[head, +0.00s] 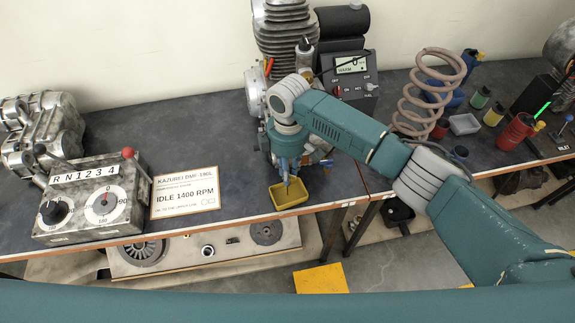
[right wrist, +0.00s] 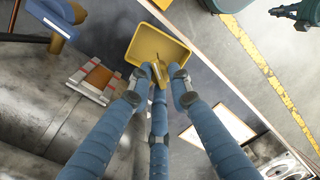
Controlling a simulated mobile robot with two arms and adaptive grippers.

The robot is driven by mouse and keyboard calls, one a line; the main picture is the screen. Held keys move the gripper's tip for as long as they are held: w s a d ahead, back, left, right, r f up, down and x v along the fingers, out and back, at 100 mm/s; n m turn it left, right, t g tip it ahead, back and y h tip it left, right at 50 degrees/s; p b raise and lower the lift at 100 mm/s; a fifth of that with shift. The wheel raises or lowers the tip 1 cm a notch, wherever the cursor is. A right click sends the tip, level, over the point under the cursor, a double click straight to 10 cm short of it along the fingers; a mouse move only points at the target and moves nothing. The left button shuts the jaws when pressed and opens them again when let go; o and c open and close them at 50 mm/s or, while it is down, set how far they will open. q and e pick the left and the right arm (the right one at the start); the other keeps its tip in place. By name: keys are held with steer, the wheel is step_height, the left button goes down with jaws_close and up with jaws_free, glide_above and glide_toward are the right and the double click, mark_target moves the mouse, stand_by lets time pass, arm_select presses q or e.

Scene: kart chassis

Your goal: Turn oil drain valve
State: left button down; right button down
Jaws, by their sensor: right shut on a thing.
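The engine (head: 283,32) stands upright at the back of the dark bench, its lower part mostly hidden behind my right arm. My right gripper (head: 287,181) reaches down in front of it, just above a yellow drain tray (head: 290,197) at the bench's front edge. In the right wrist view, the blue fingers of my right gripper (right wrist: 160,76) are closed around a small yellow piece, the oil drain valve's handle (right wrist: 158,70), with the yellow tray (right wrist: 142,42) beyond it. The handle is mostly covered by the fingertips, so its angle is hard to tell. My left gripper is not in view.
A sign (head: 185,193) reading IDLE 1400 RPM stands left of the tray. A control box (head: 95,205) with dials and a red-knobbed lever is farther left. A coil spring (head: 428,90), a small grey tray (head: 464,124) and bottles stand right.

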steer(key=shift+r+m+p, duration=0.1)
steer(key=shift+m+p, duration=0.75)
steer(key=shift+m, duration=0.25)
steer(key=c, duration=1.6)
jaws_free()
steer(key=shift+r, duration=0.15)
steer(key=r, duration=1.1)
steer(key=shift+w+d+r, duration=0.1)
steer(key=shift+w+r, duration=0.2)
